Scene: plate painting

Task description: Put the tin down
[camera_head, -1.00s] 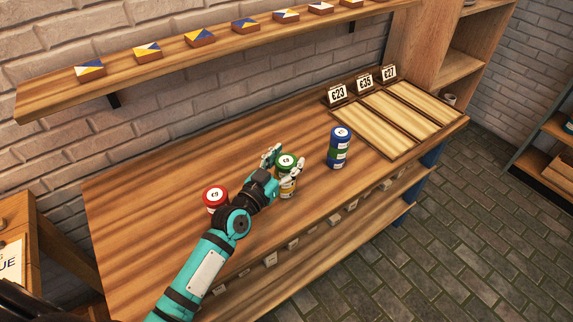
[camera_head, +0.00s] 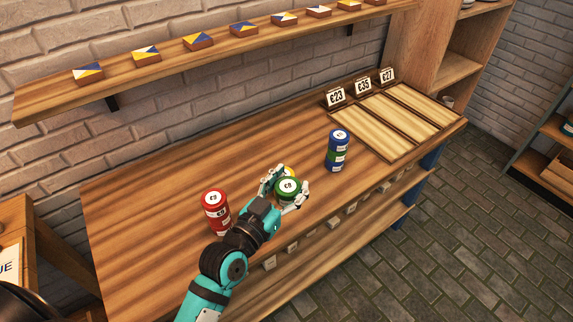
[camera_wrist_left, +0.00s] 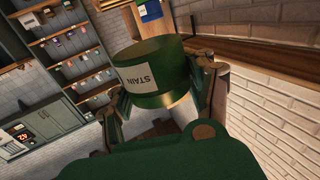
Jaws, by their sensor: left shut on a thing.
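My left gripper (camera_head: 286,190) is shut on a green tin (camera_head: 288,187) with a white top label. The tin is held over the front part of the bench, and a sliver of a yellow tin (camera_head: 290,171) shows just behind it. What lies under the held tin is hidden. In the left wrist view the green tin (camera_wrist_left: 165,82), its label reading STAIN, sits between the two fingers (camera_wrist_left: 160,95). A red stack of tins (camera_head: 216,211) stands left of the gripper, and a stack of blue and green tins (camera_head: 337,150) stands to its right. My right gripper is not in view.
The wooden bench (camera_head: 150,220) is clear at its back and left. Slatted trays with price cards (camera_head: 362,87) lie at its right end. A wall shelf (camera_head: 220,50) with several small painted blocks runs above the bench.

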